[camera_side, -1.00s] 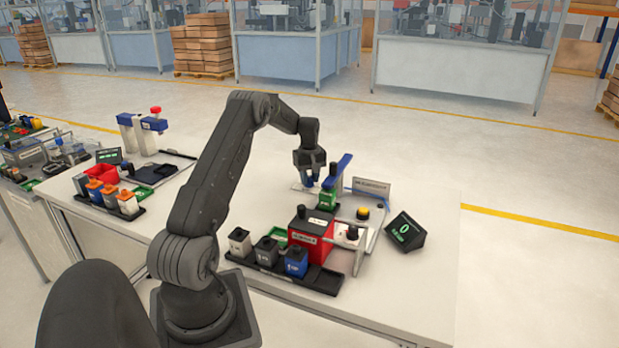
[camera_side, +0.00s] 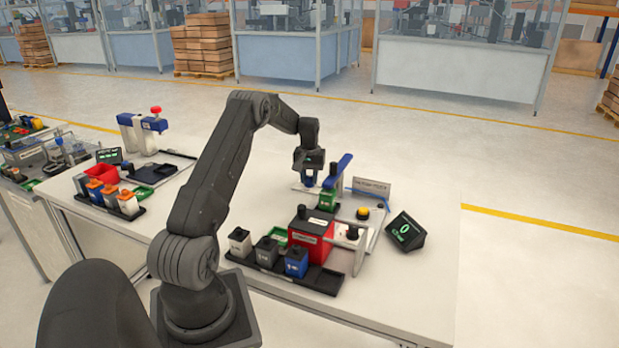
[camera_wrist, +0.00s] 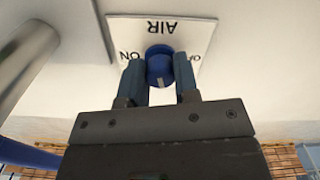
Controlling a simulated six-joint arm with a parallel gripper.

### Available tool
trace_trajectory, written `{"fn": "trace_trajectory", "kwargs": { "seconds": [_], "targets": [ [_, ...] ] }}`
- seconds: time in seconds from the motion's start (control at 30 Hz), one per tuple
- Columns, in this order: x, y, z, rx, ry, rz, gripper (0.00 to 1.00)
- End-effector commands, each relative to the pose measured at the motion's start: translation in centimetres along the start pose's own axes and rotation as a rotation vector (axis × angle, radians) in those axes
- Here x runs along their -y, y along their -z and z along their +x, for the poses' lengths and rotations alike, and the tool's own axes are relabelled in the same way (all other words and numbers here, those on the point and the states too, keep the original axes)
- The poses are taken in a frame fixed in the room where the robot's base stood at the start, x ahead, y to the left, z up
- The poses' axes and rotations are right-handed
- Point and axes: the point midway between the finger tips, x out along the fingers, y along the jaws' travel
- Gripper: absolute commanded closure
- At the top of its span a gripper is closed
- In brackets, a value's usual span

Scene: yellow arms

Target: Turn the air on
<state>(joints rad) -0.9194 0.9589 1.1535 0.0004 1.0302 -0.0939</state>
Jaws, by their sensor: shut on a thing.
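A blue round air knob (camera_wrist: 160,70) with a pale pointer mark sits on a white plate lettered AIR, ON and OFF (camera_wrist: 190,35) in the wrist view. The lettering appears upside down there. The pale mark points toward the bottom of the picture, toward my gripper's body. My gripper (camera_wrist: 160,78) has its two blue-grey fingers on either side of the knob, shut on it. In the side view my gripper (camera_side: 309,183) points down beside the blue-topped station, and the knob is mostly hidden by it.
A blue lever arm (camera_side: 338,168) over a green block (camera_side: 327,198) stands just right of my gripper. A sign (camera_side: 371,188), a yellow button (camera_side: 362,213) and a black display reading 0 (camera_side: 405,232) are farther right. A red box (camera_side: 312,240) stands in front.

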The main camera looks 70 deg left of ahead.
Motion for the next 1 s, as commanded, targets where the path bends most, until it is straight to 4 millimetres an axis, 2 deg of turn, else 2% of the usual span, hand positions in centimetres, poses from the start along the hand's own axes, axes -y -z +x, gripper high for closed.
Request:
{"fn": "trace_trajectory", "kwargs": {
  "seconds": [0.7,1.0],
  "targets": [
    [0.12,0.13,-0.04,-0.004,0.0,0.674,0.95],
    [0.13,0.17,-0.04,-0.005,0.0,0.891,0.95]
  ]
}}
